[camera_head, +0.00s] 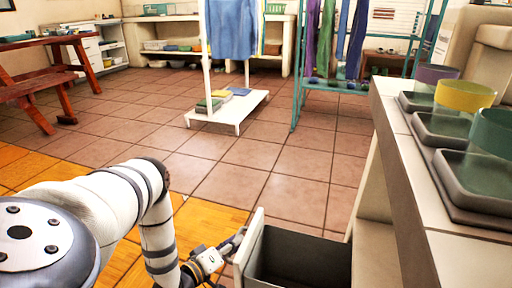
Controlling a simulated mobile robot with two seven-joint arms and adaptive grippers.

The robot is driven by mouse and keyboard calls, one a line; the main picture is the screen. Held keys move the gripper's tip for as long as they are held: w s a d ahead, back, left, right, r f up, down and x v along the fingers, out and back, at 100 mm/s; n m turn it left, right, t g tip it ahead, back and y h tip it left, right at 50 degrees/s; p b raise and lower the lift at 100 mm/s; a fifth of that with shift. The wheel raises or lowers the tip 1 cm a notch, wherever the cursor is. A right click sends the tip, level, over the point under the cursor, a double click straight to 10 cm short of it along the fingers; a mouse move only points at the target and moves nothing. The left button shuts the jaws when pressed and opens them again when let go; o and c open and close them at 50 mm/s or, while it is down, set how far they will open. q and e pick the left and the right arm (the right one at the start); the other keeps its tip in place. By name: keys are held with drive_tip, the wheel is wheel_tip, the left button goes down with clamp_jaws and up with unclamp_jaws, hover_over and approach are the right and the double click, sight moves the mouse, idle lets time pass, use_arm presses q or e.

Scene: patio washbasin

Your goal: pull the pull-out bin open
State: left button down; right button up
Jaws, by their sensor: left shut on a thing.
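The pull-out bin (249,250) stands out from the counter at the bottom centre, with a pale front panel and a dark grey inside that looks empty. Its lower part is cut off by the picture's edge. My left arm comes in from the left, and my left gripper (235,242) is shut at the outer face of the front panel, on the bin's handle, which the fingers largely hide. My right gripper is not in view.
The pale counter (391,150) runs along the right, with grey trays (466,190) and coloured pots (465,96) on it. A white rack (240,112) and a teal rack (330,88) stand further back. The tiled floor left of the bin is clear.

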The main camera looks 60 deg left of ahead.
use_arm(q)
drive_tip(key=shift+s+a, duration=0.75)
drive_tip(key=shift+a, duration=0.15)
drive_tip(key=c, duration=1.7)
unclamp_jaws()
drive_tip(key=shift+o, duration=0.2)
drive_tip(key=v, duration=1.2)
drive_tip(key=shift+d+r, duration=0.1)
